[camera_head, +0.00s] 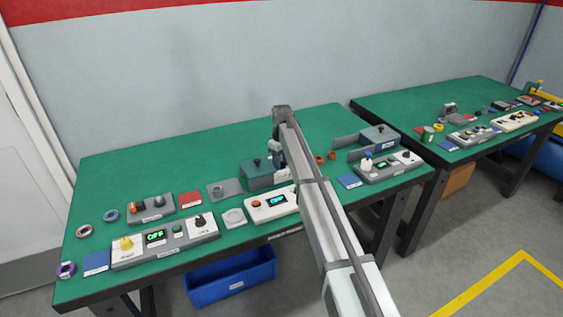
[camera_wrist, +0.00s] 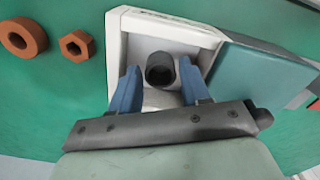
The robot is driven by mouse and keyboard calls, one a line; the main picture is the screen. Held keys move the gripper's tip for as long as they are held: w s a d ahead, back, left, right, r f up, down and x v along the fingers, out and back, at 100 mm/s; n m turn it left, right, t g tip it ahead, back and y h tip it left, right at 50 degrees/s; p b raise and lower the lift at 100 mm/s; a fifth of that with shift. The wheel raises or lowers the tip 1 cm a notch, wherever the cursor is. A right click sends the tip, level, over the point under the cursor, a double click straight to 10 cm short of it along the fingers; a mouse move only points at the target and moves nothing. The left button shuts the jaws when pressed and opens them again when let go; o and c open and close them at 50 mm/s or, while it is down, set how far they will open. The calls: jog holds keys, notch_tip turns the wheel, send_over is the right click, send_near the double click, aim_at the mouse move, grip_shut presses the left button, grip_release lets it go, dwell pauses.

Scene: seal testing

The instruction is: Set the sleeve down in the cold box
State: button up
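The sleeve (camera_wrist: 160,70) is a short dark hollow cylinder, seen in the wrist view inside the white-walled opening of the cold box (camera_wrist: 116,50). It appears to stand on the box floor with its open end up; exact contact is hard to tell. My gripper (camera_wrist: 160,77) has its two blue fingers on either side of the sleeve, with visible gaps, so it is open. The box's teal lid (camera_wrist: 260,75) lies to the right of the opening. In the head view the teal box (camera_head: 258,178) is beside my gripper, and my arm hides the opening and sleeve.
An orange ring (camera_wrist: 23,37) and an orange hex nut (camera_wrist: 76,46) lie left of the box in the wrist view.

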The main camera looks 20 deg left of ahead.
jog(key=shift+r, duration=0.15)
notch_tip(320, 180, up, 12)
dwell(0.7)
jog(key=shift+c, duration=0.2)
dwell(0.8)
